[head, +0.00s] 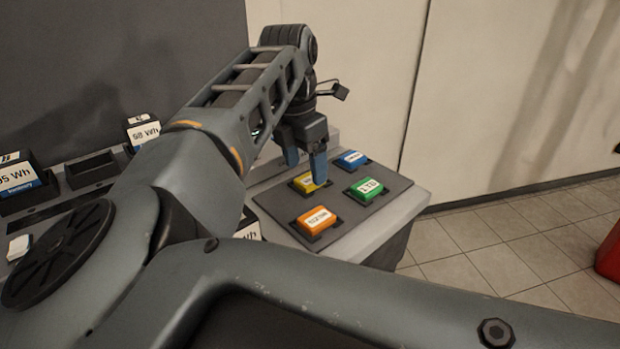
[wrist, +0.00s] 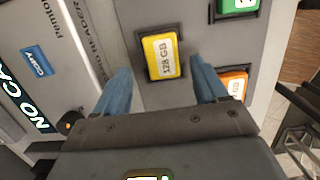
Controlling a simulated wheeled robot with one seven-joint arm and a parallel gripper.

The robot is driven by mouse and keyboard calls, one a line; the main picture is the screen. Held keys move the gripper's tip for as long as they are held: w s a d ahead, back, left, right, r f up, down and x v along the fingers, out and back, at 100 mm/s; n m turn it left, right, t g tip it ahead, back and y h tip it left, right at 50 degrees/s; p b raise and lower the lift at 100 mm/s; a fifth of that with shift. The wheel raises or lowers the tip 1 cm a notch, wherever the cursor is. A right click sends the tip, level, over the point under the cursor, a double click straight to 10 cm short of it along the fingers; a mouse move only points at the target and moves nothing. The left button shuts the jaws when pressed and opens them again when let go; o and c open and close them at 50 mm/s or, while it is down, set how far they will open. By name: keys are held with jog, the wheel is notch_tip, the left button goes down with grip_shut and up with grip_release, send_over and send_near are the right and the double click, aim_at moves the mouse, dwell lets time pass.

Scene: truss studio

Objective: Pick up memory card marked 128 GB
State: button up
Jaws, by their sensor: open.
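The yellow memory card (wrist: 162,56) has a white label that reads 128 GB in the wrist view. It sits in a dark recess of a grey panel, and in the head view the yellow card (head: 311,182) is partly hidden by my gripper. My gripper (wrist: 165,88) is open and empty, with its two blue fingers on either side of the card's near end in the picture. In the head view my gripper (head: 306,168) is over the panel close to the yellow card. I cannot tell the exact height gap.
A blue card (head: 352,159), a green card (head: 367,189) and an orange card (head: 317,220) sit in other recesses of the grey panel (head: 345,208). Labelled batteries (head: 143,131) stand at the left. A reader box (wrist: 50,60) lies left in the wrist view.

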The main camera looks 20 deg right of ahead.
jog(key=shift+d+f, duration=0.2)
jog(key=shift+f, duration=0.35)
jog(key=shift+d+f, duration=0.2)
jog(key=shift+f, duration=0.35)
jog(key=c, duration=1.2)
jog(key=shift+o, duration=0.2)
jog(key=shift+r, duration=0.15)
